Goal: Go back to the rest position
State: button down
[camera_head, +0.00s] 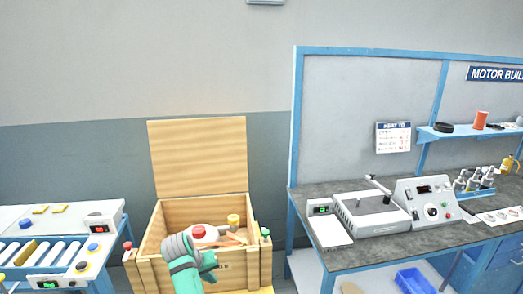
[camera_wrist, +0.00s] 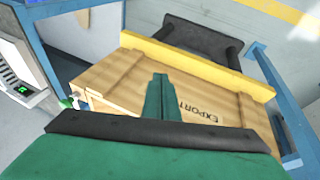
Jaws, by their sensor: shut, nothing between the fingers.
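My gripper (camera_wrist: 160,80) is green and shows in the wrist view with its two fingers together and nothing between them. It is in front of the wooden crate (camera_wrist: 215,105), whose wall carries the dark word EXPORT. I cannot tell if the fingertips touch that wall. In the head view my green and grey arm stands before the crate (camera_head: 240,268) and hides part of its front and inside. The crate's lid (camera_head: 197,155) stands open and upright at the back.
Inside the crate are a red-topped white item (camera_head: 198,231) and a yellow-topped one (camera_head: 233,220). A roller conveyor (camera_head: 50,251) stands left. At right is a blue-framed workbench (camera_head: 380,245) with instruments and bottles. A yellow bar (camera_wrist: 195,62) runs along the crate in the wrist view.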

jog(key=s+d+f+t+y, duration=0.2)
jog(key=s+f, duration=0.6)
jog(key=f, duration=0.3)
jog(key=s+d+f+t+y, duration=0.1)
jog(key=s+f, duration=0.6)
jog(key=f, duration=0.3)
jog(key=s+d+f+t+y, duration=0.1)
jog(key=s+d+f+t, duration=0.15)
jog(key=s, duration=0.65)
jog(key=s+d+r+m+t, duration=0.1)
jog(key=s+d+r, duration=0.2)
jog(key=s, duration=0.5)
jog(key=s+d+r+m+t, duration=0.1)
jog(key=s+d+r, duration=0.25)
jog(key=s, duration=0.55)
jog(key=s+d+r+t, duration=0.2)
jog(key=s+r, duration=0.4)
jog(key=r, duration=0.2)
jog(key=s+d+r+m+t+h, duration=0.1)
jog(key=s+d+r, duration=0.2)
jog(key=s+r, duration=0.3)
notch_tip(320, 180, up, 3)
jog(key=shift+s+d+f+t+h, duration=0.1)
jog(key=shift+s+d+t+h, duration=0.2)
jog(key=shift+s+d+t, duration=0.1)
